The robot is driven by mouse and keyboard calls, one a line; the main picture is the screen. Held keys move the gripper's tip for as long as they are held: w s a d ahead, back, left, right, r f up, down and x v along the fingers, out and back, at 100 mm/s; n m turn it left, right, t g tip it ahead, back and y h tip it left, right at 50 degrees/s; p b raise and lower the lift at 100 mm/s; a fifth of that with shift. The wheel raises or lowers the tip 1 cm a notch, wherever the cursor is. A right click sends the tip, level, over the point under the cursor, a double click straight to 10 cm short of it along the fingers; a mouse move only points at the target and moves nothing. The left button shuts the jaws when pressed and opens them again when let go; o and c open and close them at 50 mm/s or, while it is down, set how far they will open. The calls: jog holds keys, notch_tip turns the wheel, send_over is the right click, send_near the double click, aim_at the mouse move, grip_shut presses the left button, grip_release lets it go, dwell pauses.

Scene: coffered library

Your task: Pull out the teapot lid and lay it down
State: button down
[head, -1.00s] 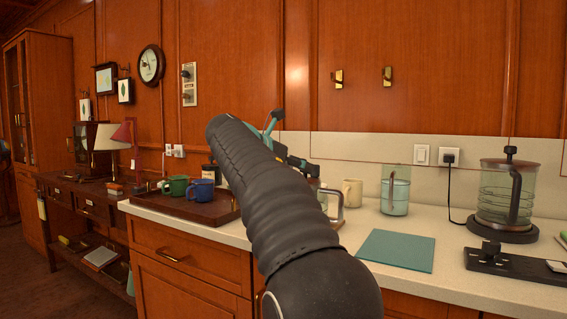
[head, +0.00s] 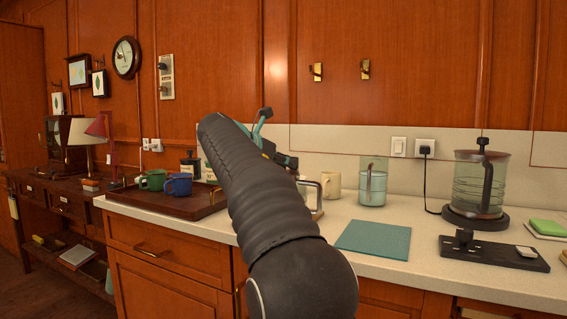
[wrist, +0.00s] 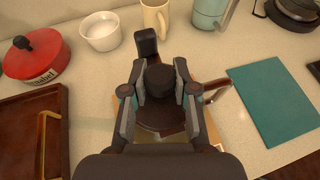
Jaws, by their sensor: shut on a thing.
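In the wrist view my gripper (wrist: 158,92) is shut on the dark knob of the teapot lid (wrist: 160,120), whose dark round plate shows below the fingers. The teapot's dark handle (wrist: 216,85) sticks out to the right of the gripper. In the head view my arm hides most of the teapot; its handle and glass side (head: 318,196) show just right of the arm. I cannot tell whether the lid is seated or raised. A flat teal mat (head: 373,239) lies bare on the counter to the right; it also shows in the wrist view (wrist: 272,103).
Behind the teapot stand a cream mug (head: 331,185), a glass jug (head: 373,184) and a white bowl (wrist: 101,32). A red tin (wrist: 36,55) and a brown tray (head: 190,206) are at left.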

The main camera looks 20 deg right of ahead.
jog(key=shift+r, duration=0.15)
jog(key=shift+r, duration=0.4)
jog(key=shift+r+p, duration=0.35)
jog(key=shift+p, duration=0.1)
jog(key=shift+r, duration=1.1)
jog(key=shift+r, duration=0.2)
